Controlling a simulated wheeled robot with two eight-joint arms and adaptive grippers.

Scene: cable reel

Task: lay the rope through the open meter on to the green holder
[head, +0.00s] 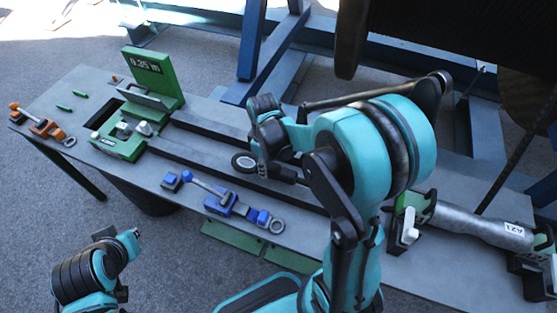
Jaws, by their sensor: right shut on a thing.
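The meter (150,72) is green with a "0.35 m" display and stands upright at the table's far left, its lid open. A green block (118,146) with grey clamp parts lies just in front of it; I cannot tell whether this is the holder. The dark rope (515,150) comes down from the reel at the right, then passes behind my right arm. My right gripper (268,165) is low over the table's middle, right of the meter, and shut; the rope at its fingers is largely hidden. My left gripper (122,242) is at lower left, off the table, its fingers unclear.
A blue tool (220,200) lies at the table's front edge, and an orange tool (42,126) at its left end. A grey cylinder (468,223) beside a green clamp (413,203) is at the right. The large reel (425,45) stands behind. Two small green pegs (80,94) lie left.

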